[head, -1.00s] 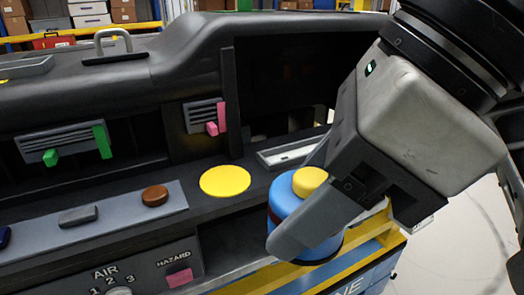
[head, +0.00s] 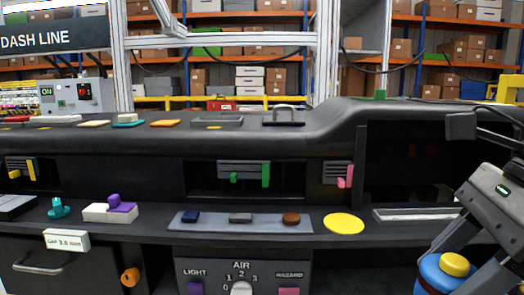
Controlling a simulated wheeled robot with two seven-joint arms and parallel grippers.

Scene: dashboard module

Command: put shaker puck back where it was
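The shaker puck (head: 437,275), a blue cylinder with a yellow knob on top, is at the lower right of the head view. My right gripper (head: 458,268) has its grey fingers on either side of the puck and appears shut on it. The puck's lower part is cut off by the picture edge. A flat yellow disc (head: 343,223) lies on the dashboard ledge, left of the puck and apart from it. My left gripper is not in view.
A grey strip (head: 240,220) with blue, grey and brown buttons lies left of the disc. A white-edged tray (head: 420,214) lies right of it. Vents with green (head: 265,175) and pink (head: 345,176) tabs stand behind. A purple-topped white block (head: 110,212) sits farther left.

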